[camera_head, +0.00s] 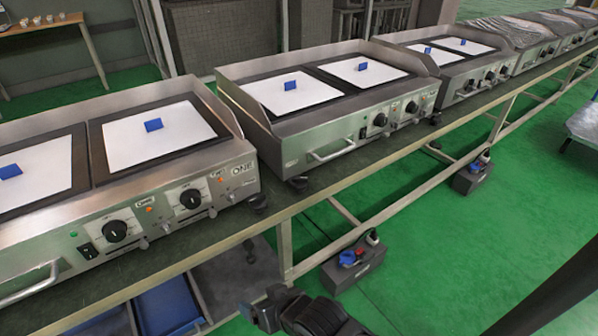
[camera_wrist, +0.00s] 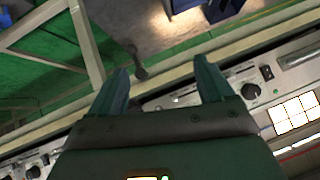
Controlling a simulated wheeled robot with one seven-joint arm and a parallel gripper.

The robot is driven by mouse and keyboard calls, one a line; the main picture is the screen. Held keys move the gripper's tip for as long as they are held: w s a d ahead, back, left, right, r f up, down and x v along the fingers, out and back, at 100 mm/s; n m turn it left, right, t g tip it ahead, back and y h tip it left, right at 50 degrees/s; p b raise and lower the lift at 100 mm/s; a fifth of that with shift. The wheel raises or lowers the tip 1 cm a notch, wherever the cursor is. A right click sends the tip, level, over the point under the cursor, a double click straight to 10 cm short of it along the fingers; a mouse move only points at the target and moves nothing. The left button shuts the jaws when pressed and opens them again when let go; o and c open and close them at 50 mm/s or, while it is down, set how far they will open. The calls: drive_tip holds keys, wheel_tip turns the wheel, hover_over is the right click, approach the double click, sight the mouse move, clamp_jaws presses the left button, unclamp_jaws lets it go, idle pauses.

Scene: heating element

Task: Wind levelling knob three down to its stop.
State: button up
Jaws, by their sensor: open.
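A row of steel hotplate units stands on a long bench. Black levelling knobs show at their lower front corners in the head view: one at the near unit's right corner (camera_head: 258,202), one at the second unit's left corner (camera_head: 300,182), and one at its right corner (camera_head: 436,119). No numbers are legible, so I cannot tell which is knob three. My gripper (camera_wrist: 162,88) is open in the wrist view, with nothing between its teal fingers. A dark, small upright part (camera_wrist: 140,72) shows beyond the fingertips, apart from them; I cannot tell whether it is a levelling knob.
The near unit (camera_head: 245,178) has black control knobs (camera_head: 190,198) and a switch. White plates with blue tabs (camera_head: 154,125) lie on top. The bench edge (camera_head: 330,185) runs diagonally. Black boxes (camera_head: 355,268) and blue bins (camera_head: 170,308) sit below. Green floor (camera_head: 470,240) is open at right.

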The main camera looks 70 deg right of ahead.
drive_tip(key=w+d+r+m+g+p, duration=0.1)
drive_tip(key=w+d+m+g+p, duration=0.1)
drive_tip(key=w+d, duration=0.5)
drive_tip(key=m+g+h+p, duration=0.1)
drive_tip(key=m+g+p, duration=0.3)
drive_tip(key=g+p, duration=0.1)
approach(300, 179)
drive_tip(key=x, duration=0.8)
drive_tip(key=shift+w+d+f+b, duration=0.1)
drive_tip(key=shift+f+b, duration=0.05)
drive_tip(key=shift+b, duration=0.2)
drive_tip(key=c, duration=1)
